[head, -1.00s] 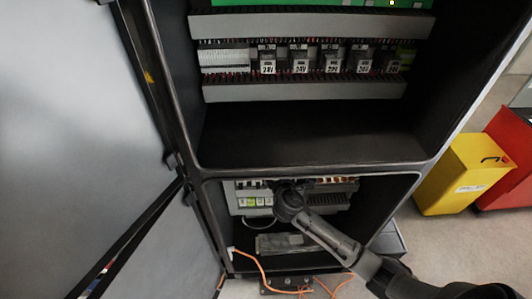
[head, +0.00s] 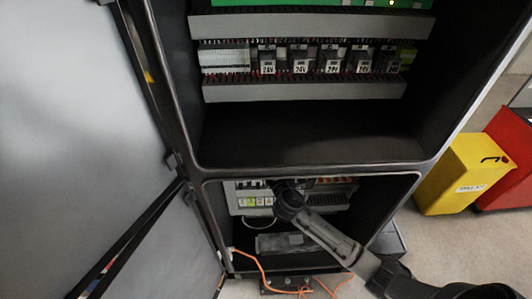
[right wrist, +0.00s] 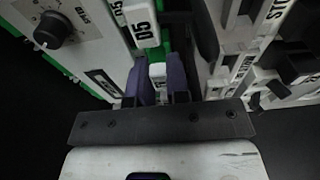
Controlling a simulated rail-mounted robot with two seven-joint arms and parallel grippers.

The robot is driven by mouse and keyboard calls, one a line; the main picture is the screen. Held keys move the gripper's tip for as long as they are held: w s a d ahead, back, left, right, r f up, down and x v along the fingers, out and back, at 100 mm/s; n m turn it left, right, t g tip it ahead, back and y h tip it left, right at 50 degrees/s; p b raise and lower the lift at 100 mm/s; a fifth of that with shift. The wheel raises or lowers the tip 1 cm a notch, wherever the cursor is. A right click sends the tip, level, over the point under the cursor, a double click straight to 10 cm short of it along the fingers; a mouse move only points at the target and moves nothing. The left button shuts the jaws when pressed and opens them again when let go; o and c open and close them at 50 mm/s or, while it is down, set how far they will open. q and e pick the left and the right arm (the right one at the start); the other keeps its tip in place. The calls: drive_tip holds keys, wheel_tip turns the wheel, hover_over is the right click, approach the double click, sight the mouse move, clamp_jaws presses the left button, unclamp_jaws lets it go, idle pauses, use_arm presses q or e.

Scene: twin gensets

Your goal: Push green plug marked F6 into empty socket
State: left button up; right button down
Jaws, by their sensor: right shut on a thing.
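My right arm reaches from the lower right into the lower cabinet bay in the head view. Its wrist hides its fingertips there. In the right wrist view my right gripper (right wrist: 163,88) is shut, its dark purple-grey fingers on either side of a small green and white piece, the green plug (right wrist: 158,72). No F6 mark can be read on it. A white block labelled D5 (right wrist: 142,26) stands just beyond the fingers. The empty socket cannot be made out. My left gripper is not in view.
In the right wrist view, a panel with a black knob (right wrist: 54,30) lies left and white labelled parts (right wrist: 245,65) lie close on the right. The head view shows a row of modules (head: 300,60) above, an orange cable (head: 262,274) below, and the open grey door (head: 80,130) left.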

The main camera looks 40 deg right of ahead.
drive_tip(key=shift+w, duration=0.1)
drive_tip(key=c, duration=1)
unclamp_jaws()
drive_tip(key=shift+b+v, duration=0.9)
drive_tip(key=shift+v, duration=6)
